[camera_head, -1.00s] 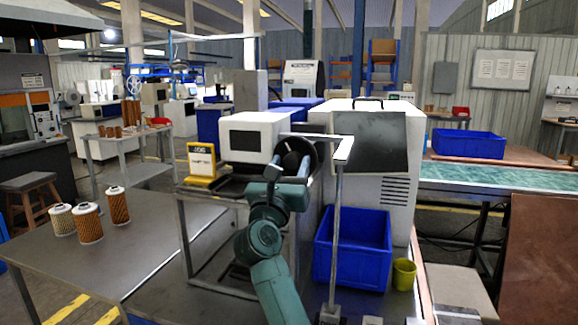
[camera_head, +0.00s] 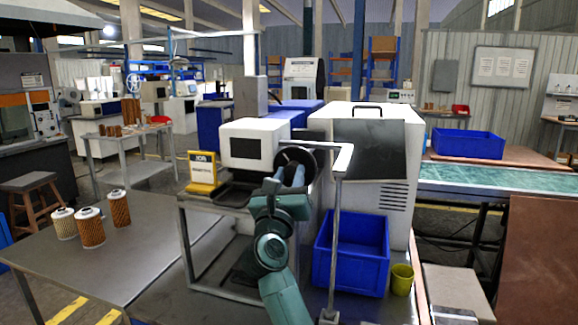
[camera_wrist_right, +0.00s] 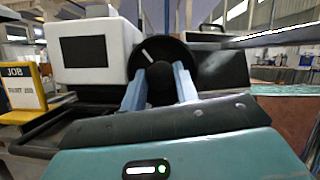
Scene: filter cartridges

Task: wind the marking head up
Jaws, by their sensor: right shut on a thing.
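The marking machine's white head (camera_head: 252,143) with a dark screen stands on a metal stand in the middle of the head view. A black handwheel (camera_head: 303,160) is on its right side. My right gripper (camera_head: 286,178) is at the handwheel, shut on a dark part of it. In the right wrist view the two blue-grey fingers (camera_wrist_right: 159,88) stand on either side of a black knob (camera_wrist_right: 160,84) in front of the wheel (camera_wrist_right: 178,58), and a white mark shows on the wheel's upper left. My left gripper is not in view.
A yellow JOB sign (camera_head: 202,173) stands left of the head. Three filter cartridges (camera_head: 90,227) stand on the grey table (camera_head: 150,250) at left. A post with a crossbar (camera_head: 338,220) rises right of my arm, near a blue bin (camera_head: 352,255) and a yellow cup (camera_head: 402,278).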

